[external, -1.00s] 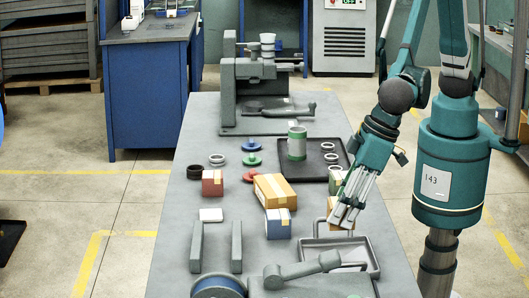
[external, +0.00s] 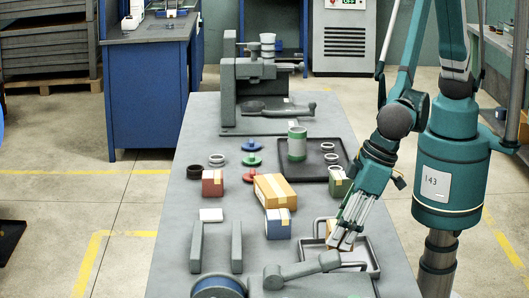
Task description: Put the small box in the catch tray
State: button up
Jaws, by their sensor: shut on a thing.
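The small box (external: 334,231), orange-brown with a pale strip, is between the fingers of my gripper (external: 346,234). My gripper points down and is shut on it, and the fingers hide part of the box. The grey catch tray (external: 375,264) is at the table's front right, with a raised handle at its far side. The box overlaps the tray in the picture. I cannot tell whether it touches the tray floor or hangs just above it.
A grey lever arm (external: 303,270) reaches across the tray's near side. A blue box (external: 278,224), a larger orange box (external: 273,190) and a red box (external: 212,183) stand to the left. A dark tray (external: 314,172) with rings and a green-banded cylinder (external: 297,144) lies behind.

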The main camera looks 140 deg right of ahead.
jog(key=shift+f, duration=0.2)
jog(key=shift+f, duration=1.8)
jog(key=shift+f, duration=0.15)
jog(key=o, duration=1)
jog(key=shift+b, duration=0.3)
jog(key=shift+o, duration=0.2)
jog(key=p+v, duration=0.1)
jog(key=v, duration=1.1)
